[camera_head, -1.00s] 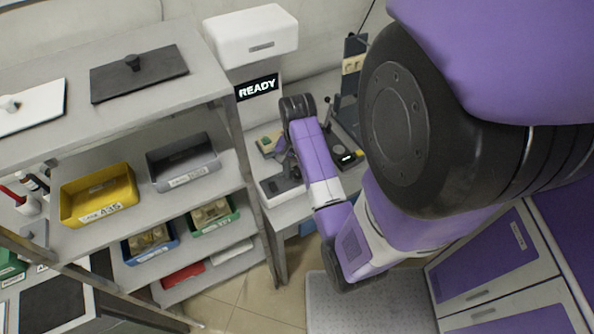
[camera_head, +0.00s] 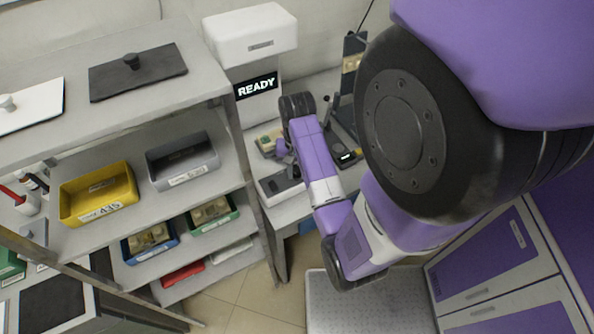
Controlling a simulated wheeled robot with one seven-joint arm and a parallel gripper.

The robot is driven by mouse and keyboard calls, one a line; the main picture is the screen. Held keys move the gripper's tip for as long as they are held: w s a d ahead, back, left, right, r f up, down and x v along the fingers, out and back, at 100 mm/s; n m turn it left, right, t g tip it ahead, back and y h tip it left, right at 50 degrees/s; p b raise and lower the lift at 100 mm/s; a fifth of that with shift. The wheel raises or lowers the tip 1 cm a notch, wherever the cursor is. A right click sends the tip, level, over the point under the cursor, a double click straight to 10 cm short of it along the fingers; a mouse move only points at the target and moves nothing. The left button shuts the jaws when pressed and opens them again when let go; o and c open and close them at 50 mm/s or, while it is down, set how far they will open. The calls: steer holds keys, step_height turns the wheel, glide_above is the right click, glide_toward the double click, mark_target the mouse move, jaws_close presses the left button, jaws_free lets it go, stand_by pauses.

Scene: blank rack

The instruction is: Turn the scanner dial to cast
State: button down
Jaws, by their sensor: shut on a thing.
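The scanner is a white unit (camera_head: 250,38) at the back of the bench, with a black display (camera_head: 257,87) that reads READY. My gripper (camera_head: 283,150) shows only in part, as a small purple piece low over the bench in front of the scanner, left of my purple forearm. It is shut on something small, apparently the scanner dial. The fingertips, the dial and its markings are hidden or too small to make out.
A low white and grey box (camera_head: 280,184) lies at the bench's front edge. A dark device (camera_head: 345,155) is right of my forearm. The grey rack (camera_head: 212,84) with yellow (camera_head: 97,193) and grey (camera_head: 183,160) bins stands close on the left. Purple-fronted cabinets (camera_head: 495,262) are at right.

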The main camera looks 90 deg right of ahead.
steer(key=n, duration=0.5)
steer(key=shift+n, duration=0.4)
stand_by(0.3)
steer(key=c, duration=1.2)
jaws_free()
steer(key=shift+o, duration=0.2)
